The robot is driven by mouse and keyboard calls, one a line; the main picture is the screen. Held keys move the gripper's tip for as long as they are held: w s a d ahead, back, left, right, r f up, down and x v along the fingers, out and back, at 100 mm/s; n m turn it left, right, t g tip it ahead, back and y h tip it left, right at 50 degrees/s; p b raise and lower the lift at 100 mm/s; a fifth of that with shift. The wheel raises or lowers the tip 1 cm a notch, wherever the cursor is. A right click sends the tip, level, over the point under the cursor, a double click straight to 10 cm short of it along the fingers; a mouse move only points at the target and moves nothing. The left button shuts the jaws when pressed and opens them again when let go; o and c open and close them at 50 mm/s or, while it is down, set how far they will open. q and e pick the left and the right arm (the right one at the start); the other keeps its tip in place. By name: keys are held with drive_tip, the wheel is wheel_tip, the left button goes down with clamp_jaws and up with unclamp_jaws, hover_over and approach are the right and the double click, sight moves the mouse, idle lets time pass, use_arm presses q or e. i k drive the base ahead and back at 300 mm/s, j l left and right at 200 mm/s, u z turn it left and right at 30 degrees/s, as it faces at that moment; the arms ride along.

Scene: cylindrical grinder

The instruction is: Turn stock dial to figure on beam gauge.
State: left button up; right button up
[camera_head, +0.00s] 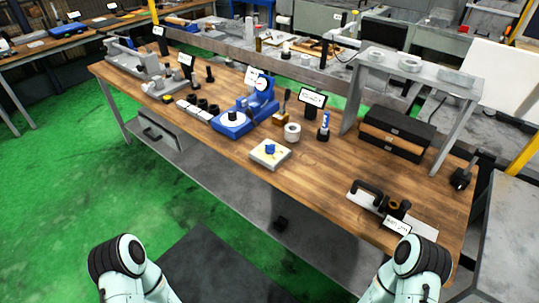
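A pale square block with a blue knob on top (270,150) sits near the front edge of the wooden bench, in the middle; it looks like the stock dial. Any marks on it are too small to read. A blue stand with a round white dial face (262,83) is behind it to the left. A flat metal piece with a black handle (370,190) lies at the bench's right end, with a white label (397,225) in front. I cannot tell which one is the beam gauge, and no figure is readable. Only my arm links show at the bottom; neither gripper is in view.
A white ring (292,131), a blue and white bottle-like item (324,126) and a black-framed sign (312,98) stand close behind the knob block. Black drawers (397,133) sit under a grey riser shelf (420,68). The bench front before the block is clear.

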sight(271, 149)
drive_tip(key=z, duration=1.4)
drive_tip(key=u, duration=1.4)
drive_tip(key=i+j, duration=0.3)
drive_tip(key=i+j+z, duration=0.1)
drive_tip(key=i+j, duration=0.25)
drive_tip(key=j, duration=0.1)
